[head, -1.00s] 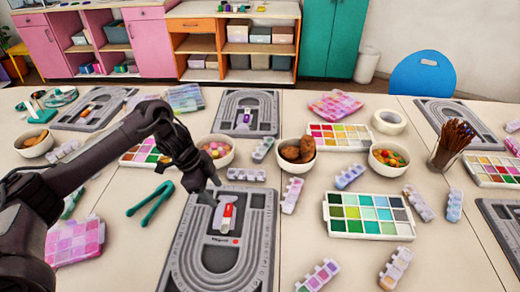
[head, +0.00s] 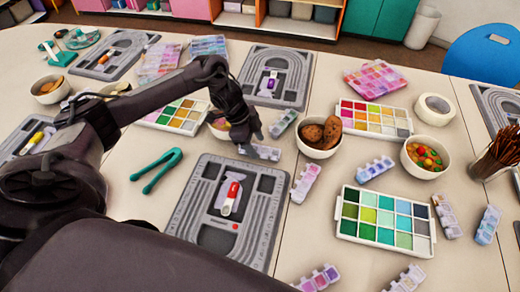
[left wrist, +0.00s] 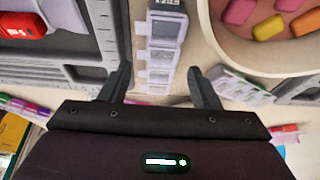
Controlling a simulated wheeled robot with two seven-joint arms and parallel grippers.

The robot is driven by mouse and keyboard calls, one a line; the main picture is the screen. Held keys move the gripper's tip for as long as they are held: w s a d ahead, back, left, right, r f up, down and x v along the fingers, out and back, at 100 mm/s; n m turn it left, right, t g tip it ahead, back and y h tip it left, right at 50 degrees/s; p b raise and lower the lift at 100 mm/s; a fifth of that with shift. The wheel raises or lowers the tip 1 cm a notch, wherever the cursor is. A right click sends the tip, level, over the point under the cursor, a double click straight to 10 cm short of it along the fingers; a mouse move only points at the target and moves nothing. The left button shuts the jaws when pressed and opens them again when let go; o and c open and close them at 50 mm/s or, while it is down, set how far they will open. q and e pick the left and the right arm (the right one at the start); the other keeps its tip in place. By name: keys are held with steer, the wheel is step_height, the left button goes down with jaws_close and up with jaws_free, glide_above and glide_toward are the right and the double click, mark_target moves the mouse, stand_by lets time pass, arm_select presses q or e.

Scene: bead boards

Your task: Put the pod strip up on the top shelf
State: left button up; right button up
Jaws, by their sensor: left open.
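Several pale pod strips lie on the table; which one the task means is not marked. One pod strip (head: 264,152) lies just above the near bead board, partly behind my left gripper (head: 248,140). In the left wrist view this strip (left wrist: 163,50) runs lengthwise between the spread fingers of my left gripper (left wrist: 159,85), which is open and empty. Whether the fingers touch it I cannot tell. Other strips include one (head: 305,183) right of the board and one (head: 375,168) farther right. The orange shelf unit (head: 300,29) is at the back; its top is cut off. My right gripper is out of view.
A near bead board (head: 185,230) holds a red-and-white item. A bowl of candies (head: 217,128) is close beside my gripper, and a bowl of brown lumps (head: 318,152) is to its right. Teal tongs (head: 157,168) and a green palette (head: 385,243) lie nearby.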

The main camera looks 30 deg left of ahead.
arm_select(q)
steer(key=shift+x, duration=1.05)
steer(key=c, duration=0.9)
steer(key=shift+r, duration=0.1)
step_height(320, 180, up, 10)
step_height(320, 180, up, 10)
steer(key=p, duration=0.3)
glide_above(258, 149)
